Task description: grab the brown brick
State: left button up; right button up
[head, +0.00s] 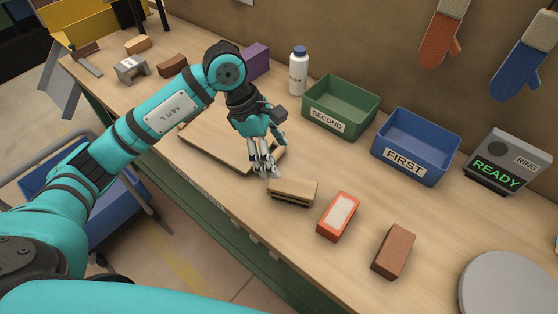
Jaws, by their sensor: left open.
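A plain reddish-brown brick (394,251) lies on the wooden table in the right half of the head view, near the front edge. My left gripper (266,170) points down over the middle of the table, open, with nothing seen between its fingers. It is well to the left of and behind this brick, close to a tan wooden block with a dark underside (293,191). An orange block with a pale top (338,216) lies between that tan block and the brown brick. A smaller brown block (172,65) lies at the far left. My right gripper is out of view.
A green bin marked SECOND (341,106), a blue bin marked FIRST (415,146) and a READY device (506,163) line the back. A white bottle (298,72) and purple block (256,60) stand left of them. A round grey disc (510,285) is at right.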

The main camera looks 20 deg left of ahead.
aim_at(389, 259)
jog(key=z, duration=0.75)
jog(key=k, duration=0.5)
